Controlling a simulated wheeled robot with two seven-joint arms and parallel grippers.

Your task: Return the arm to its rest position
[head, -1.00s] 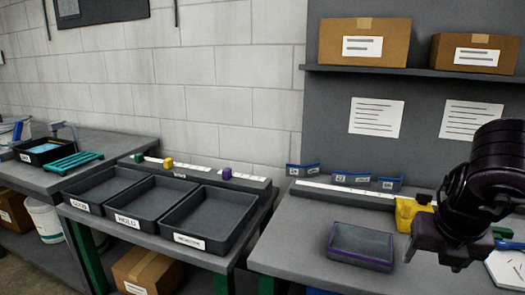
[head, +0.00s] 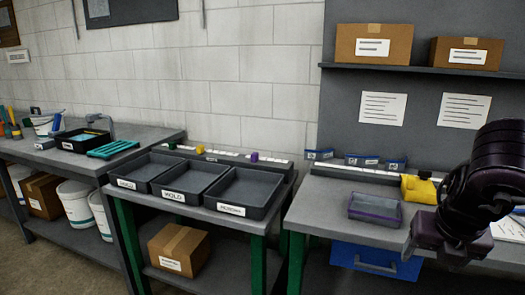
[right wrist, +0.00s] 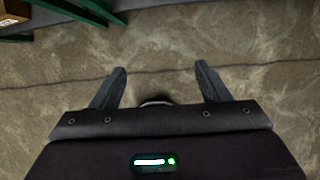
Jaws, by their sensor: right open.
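My right arm comes in at the right edge of the head view, bent downward. My right gripper (head: 432,246) is in front of the right workbench (head: 335,212), near its front edge. In the right wrist view the gripper (right wrist: 160,72) has its two fingers spread wide, with nothing between them and only bare concrete floor (right wrist: 240,45) below. My left arm and gripper are not in view.
The right bench holds a purple-rimmed tray (head: 375,210) and a yellow block-like item (head: 417,189). A blue drawer (head: 376,261) hangs under it. Labelled black bins (head: 236,193) stand on the middle bench. A cardboard box (head: 178,250) sits on its lower shelf.

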